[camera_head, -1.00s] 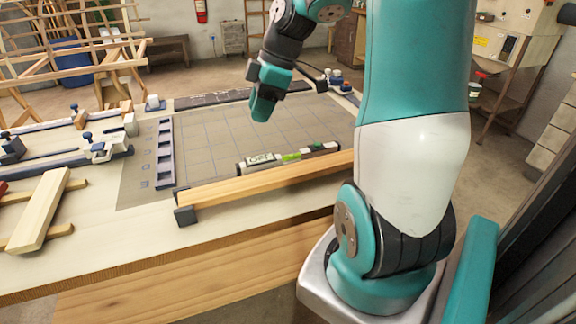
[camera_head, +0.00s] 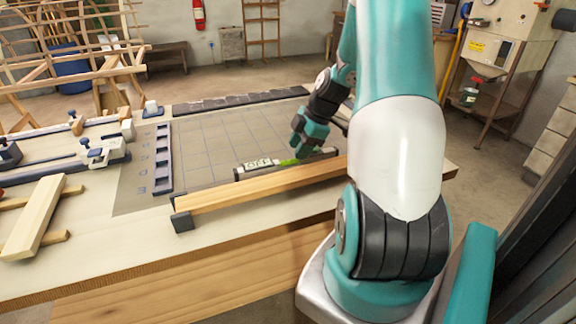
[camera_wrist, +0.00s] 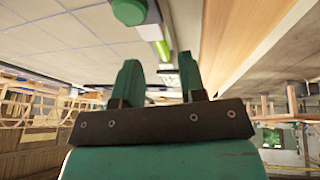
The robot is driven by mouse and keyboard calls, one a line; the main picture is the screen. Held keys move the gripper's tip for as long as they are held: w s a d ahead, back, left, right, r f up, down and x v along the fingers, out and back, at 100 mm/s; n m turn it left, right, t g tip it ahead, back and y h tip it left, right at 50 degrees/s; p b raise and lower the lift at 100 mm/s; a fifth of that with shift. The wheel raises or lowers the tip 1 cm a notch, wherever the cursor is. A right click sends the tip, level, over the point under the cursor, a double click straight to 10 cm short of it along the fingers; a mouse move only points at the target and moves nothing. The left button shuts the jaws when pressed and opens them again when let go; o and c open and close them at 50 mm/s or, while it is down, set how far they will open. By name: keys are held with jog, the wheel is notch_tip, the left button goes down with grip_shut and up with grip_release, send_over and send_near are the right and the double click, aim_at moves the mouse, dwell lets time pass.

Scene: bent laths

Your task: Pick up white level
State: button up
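The white level (camera_head: 258,163) lies on the gridded mat, just behind and alongside a long wooden lath. It has a white label and a bright green part, and dark sections show along it. My gripper (camera_head: 299,147) is low over the level's middle in the head view and hides part of it. In the wrist view my gripper (camera_wrist: 157,74) has its two fingers apart, with nothing clearly held. There the level (camera_wrist: 156,32) shows its white body and green part beyond the gap between the fingers. Whether the fingers touch it I cannot tell.
The wooden lath (camera_head: 262,186) runs close along the near side of the level, with a dark block (camera_head: 182,221) at its left end. A dark slotted strip (camera_head: 163,160) borders the mat (camera_head: 215,132) on the left. The mat behind the level is mostly clear.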

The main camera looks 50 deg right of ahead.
aim_at(290, 161)
jog(key=shift+a+p+x, duration=0.15)
jog(key=shift+p+x, duration=0.1)
jog(key=shift+x, duration=1.2)
jog(key=shift+a+p+x, duration=0.15)
jog(key=shift+p+x, duration=0.05)
jog(key=shift+x, duration=1.3)
jog(key=shift+r, duration=0.1)
grip_shut()
